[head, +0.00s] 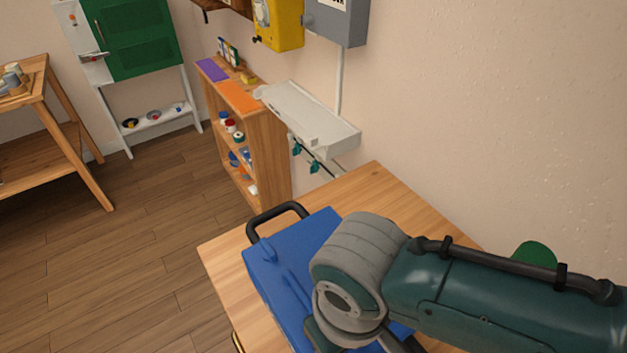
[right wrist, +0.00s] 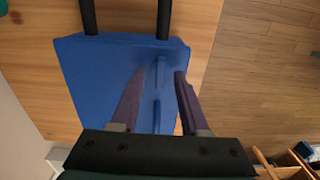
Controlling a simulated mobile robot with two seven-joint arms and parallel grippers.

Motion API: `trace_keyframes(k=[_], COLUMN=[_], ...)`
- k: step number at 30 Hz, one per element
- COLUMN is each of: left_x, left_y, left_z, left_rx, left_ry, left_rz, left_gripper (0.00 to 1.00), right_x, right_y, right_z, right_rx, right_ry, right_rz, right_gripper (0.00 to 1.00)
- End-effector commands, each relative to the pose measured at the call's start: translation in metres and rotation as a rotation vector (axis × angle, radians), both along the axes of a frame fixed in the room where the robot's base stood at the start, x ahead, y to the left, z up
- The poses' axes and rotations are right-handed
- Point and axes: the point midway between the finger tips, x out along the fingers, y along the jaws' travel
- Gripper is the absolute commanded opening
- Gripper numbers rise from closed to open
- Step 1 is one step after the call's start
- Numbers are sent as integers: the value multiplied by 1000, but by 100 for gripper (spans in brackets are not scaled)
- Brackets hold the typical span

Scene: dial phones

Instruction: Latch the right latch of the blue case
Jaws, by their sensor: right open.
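The blue case (head: 280,265) lies on a wooden table, its black handle (head: 277,217) at the far left end. It also fills the middle of the right wrist view (right wrist: 90,75). A raised blue piece (right wrist: 160,70), apparently a latch, stands near its edge between my fingertips; a second raised piece (right wrist: 156,115) lies farther down. My right gripper (right wrist: 160,74) is open and empty, with one finger over the case and the other near its right edge. Contact cannot be told. In the head view my right arm hides the gripper and much of the case. My left gripper is not in view.
The wooden table (head: 375,195) has bare room behind the case, by the wall. A wooden shelf (head: 275,150) with small items and a grey wall ledge (head: 310,118) stand beyond it. A round green thing (head: 535,255) shows partly behind my arm.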

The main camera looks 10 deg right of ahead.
Motion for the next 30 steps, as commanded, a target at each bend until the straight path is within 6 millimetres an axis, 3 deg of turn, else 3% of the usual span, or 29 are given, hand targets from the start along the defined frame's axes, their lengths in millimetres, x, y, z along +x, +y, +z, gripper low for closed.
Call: trace_keyframes(k=[6,13,18,30], left_x=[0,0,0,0], left_y=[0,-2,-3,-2], left_z=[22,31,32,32], left_rx=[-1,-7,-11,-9], left_ry=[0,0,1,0], left_rz=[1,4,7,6], left_gripper=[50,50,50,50], right_x=[0,0,0,0], right_y=[0,0,0,0], right_z=[46,81,91,91], right_rx=[2,1,0,0], right_ry=[-3,-3,-1,-1], right_rz=[0,0,-1,0], right_gripper=[45,45,45,45])
